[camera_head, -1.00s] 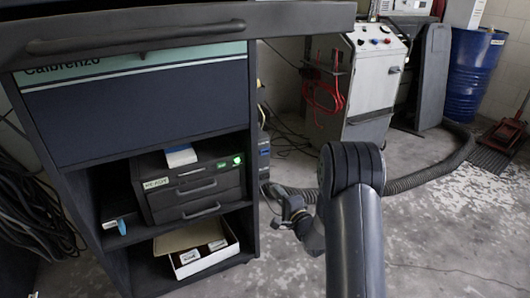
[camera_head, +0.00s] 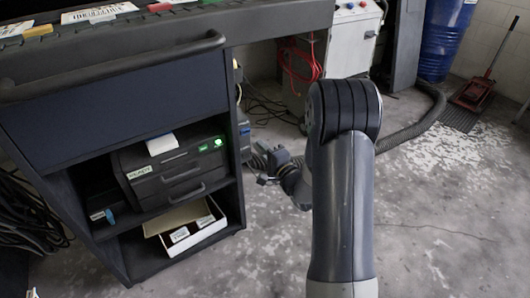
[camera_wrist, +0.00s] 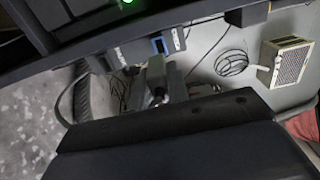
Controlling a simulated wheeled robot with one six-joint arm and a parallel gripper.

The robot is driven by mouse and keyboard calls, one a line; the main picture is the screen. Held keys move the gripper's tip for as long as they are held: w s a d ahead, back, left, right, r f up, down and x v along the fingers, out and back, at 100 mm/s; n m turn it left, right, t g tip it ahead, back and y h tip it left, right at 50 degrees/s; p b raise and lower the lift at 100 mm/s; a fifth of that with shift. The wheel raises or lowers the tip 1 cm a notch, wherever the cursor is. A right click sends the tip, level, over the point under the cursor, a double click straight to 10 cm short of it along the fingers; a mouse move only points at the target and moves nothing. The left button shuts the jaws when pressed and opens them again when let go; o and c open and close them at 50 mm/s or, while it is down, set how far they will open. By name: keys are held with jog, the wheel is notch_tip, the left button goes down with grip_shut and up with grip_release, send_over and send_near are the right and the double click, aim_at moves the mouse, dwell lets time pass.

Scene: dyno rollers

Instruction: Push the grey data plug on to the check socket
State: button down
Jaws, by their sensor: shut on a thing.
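My gripper (camera_head: 274,166) is out to the right of the dark cart and appears shut and small in the head view. In the wrist view it is shut on the grey data plug (camera_wrist: 156,68), a small grey block in front of the dark wrist. A dark box (camera_head: 244,130) is mounted on the cart's right side. In the wrist view this box shows a blue-rimmed socket (camera_wrist: 160,45) and a white label, just beyond the plug. The plug appears apart from the socket, but the exact gap is hard to tell.
A grey machine (camera_head: 352,45) with red cable stands behind, and a thick hose (camera_head: 415,128) curves over the floor.

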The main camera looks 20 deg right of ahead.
jog(key=shift+x, duration=2.3)
jog(key=shift+x, duration=0.95)
dwell(0.4)
jog(key=c, duration=1.3)
grip_release()
jog(key=shift+s, duration=0.1)
jog(key=p+v, duration=0.1)
jog(key=v, duration=0.9)
jog(key=shift+s+d, duration=0.1)
jog(key=shift+s, duration=0.2)
